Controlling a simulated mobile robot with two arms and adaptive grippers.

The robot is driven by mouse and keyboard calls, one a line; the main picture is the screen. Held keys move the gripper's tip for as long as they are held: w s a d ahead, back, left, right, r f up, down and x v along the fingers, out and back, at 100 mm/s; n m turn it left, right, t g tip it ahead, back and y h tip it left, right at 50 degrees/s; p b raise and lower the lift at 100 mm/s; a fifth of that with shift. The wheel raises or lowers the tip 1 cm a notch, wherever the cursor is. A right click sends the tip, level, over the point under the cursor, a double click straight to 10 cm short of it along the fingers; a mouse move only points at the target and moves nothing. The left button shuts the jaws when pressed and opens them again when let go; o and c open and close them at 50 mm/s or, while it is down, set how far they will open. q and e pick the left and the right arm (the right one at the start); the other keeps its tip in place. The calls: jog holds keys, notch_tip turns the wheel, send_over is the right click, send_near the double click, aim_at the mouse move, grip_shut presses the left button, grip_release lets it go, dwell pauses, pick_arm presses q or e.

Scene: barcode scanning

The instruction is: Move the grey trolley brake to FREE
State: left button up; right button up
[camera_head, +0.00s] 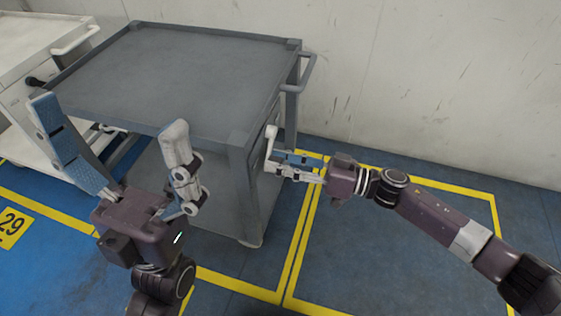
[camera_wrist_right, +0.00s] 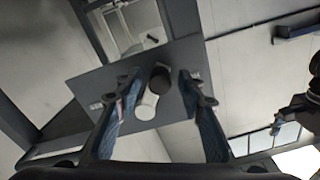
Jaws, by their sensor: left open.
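The grey trolley (camera_head: 185,75) stands in the middle of the head view, with a flat empty top. Its brake lever (camera_head: 271,131) has a pale knob and sits on the trolley's right side. In the right wrist view the lever's pale end (camera_wrist_right: 147,106) and dark part stand out from a grey plate (camera_wrist_right: 92,88) with small illegible labels at both sides. My right gripper (camera_head: 296,163) is beside the lever. Its fingers (camera_wrist_right: 160,100) are apart, with the lever between them; contact is not clear. My left gripper (camera_head: 118,140) is wide open and empty before the trolley's front.
A white trolley (camera_head: 22,50) stands close at the left. A push handle (camera_head: 309,72) projects from the grey trolley's right side. A pale wall (camera_head: 450,80) stands behind. The blue floor with yellow lines is clear at the right.

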jog(key=shift+c, duration=0.4)
grip_shut()
